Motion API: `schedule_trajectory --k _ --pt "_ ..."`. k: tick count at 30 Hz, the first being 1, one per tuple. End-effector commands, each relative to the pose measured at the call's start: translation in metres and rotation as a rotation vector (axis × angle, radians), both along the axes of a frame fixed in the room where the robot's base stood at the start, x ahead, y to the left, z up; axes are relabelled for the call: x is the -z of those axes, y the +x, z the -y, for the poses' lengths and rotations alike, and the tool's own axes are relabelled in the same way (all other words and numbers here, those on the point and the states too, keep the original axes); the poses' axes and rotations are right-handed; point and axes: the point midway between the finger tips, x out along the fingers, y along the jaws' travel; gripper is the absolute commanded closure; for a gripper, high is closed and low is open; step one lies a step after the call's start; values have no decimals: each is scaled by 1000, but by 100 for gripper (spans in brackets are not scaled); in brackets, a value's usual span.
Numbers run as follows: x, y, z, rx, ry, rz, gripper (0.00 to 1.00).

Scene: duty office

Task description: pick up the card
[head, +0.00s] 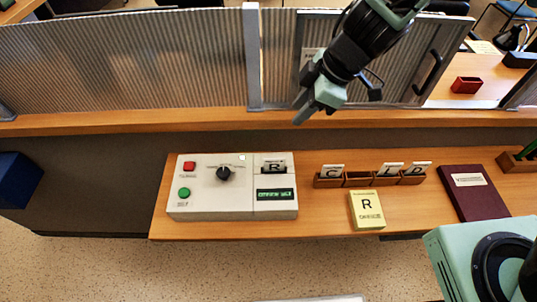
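Several cards are in the head view. A white card marked R (273,167) stands in the slot of a pale control box (232,203). A white card C (332,171), a middle card whose letter is unclear (390,169) and a card D (419,168) stand in a wooden rack (357,180) with an empty compartment after C. A yellow block marked R (366,209) lies in front of the rack. My gripper (308,112) hangs above the partition ledge, behind the box and rack, apart from every card. Its finger opening cannot be made out; no held object shows.
The box has a red button (189,166), a green button (184,193), a black knob (223,174) and a green display (274,194). A maroon book (473,193) lies right of the rack. A ribbed partition (130,65) stands behind the desk. A blue bin (18,180) is at left.

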Motion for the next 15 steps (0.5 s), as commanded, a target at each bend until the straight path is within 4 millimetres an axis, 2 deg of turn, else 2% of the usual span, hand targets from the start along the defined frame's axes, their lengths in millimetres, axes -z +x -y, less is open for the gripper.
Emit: schedule_trajectory --k 4,8,15 --pt "-3 -10 9 -72 -36 -67 69" --pt "7 -13 9 -88 -46 -86 69" --pt "52 -13 -7 -87 -46 -88 69"
